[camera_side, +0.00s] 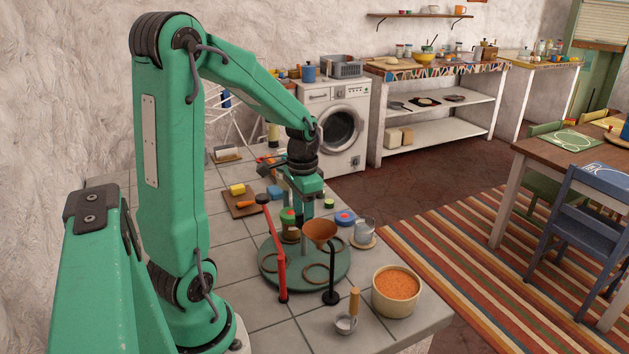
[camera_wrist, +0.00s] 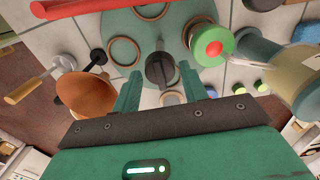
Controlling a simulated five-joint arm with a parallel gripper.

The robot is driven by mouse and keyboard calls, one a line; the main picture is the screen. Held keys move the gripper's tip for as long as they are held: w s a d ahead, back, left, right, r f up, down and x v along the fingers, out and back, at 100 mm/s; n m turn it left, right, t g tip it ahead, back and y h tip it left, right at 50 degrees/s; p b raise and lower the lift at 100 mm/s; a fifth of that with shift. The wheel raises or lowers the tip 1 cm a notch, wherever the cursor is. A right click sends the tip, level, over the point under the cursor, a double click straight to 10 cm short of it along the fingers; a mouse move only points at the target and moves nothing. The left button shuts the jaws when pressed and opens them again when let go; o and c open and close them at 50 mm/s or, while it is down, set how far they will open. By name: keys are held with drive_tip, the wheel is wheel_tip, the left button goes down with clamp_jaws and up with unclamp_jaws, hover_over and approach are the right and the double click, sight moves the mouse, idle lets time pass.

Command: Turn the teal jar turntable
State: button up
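The teal turntable (camera_side: 335,270) is a flat round disc on the tiled counter with several tan rings on its top. It also shows in the wrist view (camera_wrist: 125,30). A dark knob (camera_wrist: 160,70) stands at its centre. A jar with a green lid and red top (camera_wrist: 209,42) sits on the disc, at the back left in the side view (camera_side: 289,226). My gripper (camera_side: 304,213) points down over the disc's middle. In the wrist view my gripper (camera_wrist: 160,67) is open, its fingers on either side of the knob; I cannot tell whether the knob is below the fingertips.
A copper funnel (camera_side: 319,231) on a black stand and a red arm on a post (camera_side: 278,250) stand close at the disc's front. Near it are a bowl of orange grains (camera_side: 397,286), a scoop (camera_side: 347,322), a glass (camera_side: 365,230) and a cutting board (camera_side: 242,206).

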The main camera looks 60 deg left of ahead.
clamp_jaws()
drive_tip(key=shift+n, duration=9)
